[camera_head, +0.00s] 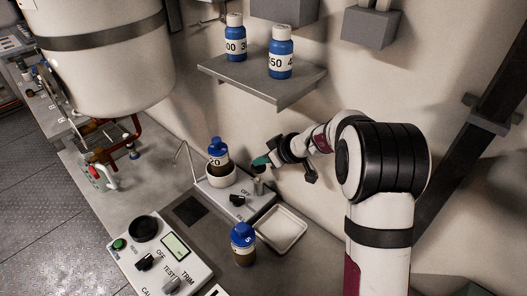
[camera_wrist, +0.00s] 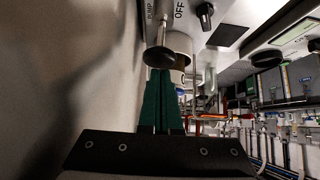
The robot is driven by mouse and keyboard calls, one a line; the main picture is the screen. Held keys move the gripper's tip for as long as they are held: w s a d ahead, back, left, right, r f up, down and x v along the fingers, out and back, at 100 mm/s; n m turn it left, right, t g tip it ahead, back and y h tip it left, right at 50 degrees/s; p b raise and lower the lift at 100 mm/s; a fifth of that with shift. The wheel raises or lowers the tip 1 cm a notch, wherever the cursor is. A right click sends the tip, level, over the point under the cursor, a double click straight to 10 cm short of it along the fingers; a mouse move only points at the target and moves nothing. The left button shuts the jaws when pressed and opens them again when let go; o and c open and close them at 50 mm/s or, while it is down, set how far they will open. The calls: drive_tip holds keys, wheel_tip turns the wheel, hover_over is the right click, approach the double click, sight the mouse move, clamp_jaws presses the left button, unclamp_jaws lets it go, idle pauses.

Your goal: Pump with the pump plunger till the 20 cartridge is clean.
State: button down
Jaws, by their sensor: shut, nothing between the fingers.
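The 20 cartridge (camera_head: 218,147) has a blue cap and a white label. It stands in a round white cup (camera_head: 221,178) on the pump unit, and its part below the label looks dark. The pump plunger (camera_head: 258,187) stands at the unit's back right, and its dark round knob (camera_wrist: 160,57) shows large in the wrist view, near the PUMP lettering. My gripper (camera_head: 260,161) is shut and empty, its green fingertips just above the plunger. In the wrist view the fingertips (camera_wrist: 161,73) are right by the knob; I cannot tell whether they touch it.
A blue-capped bottle (camera_head: 243,248) with brown contents stands in front, beside a shallow white tray (camera_head: 293,222). A control box (camera_head: 160,262) is at front left. A shelf (camera_head: 270,86) with two blue bottles is above. The wall is close behind my gripper.

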sight(263, 170)
drive_tip(key=shift+f, duration=0.1)
drive_tip(key=shift+f, duration=1.85)
wheel_tip(263, 170, up, 5)
drive_tip(key=shift+f, duration=0.15)
drive_tip(key=v, duration=0.9)
drive_tip(key=shift+s+d, duration=0.25)
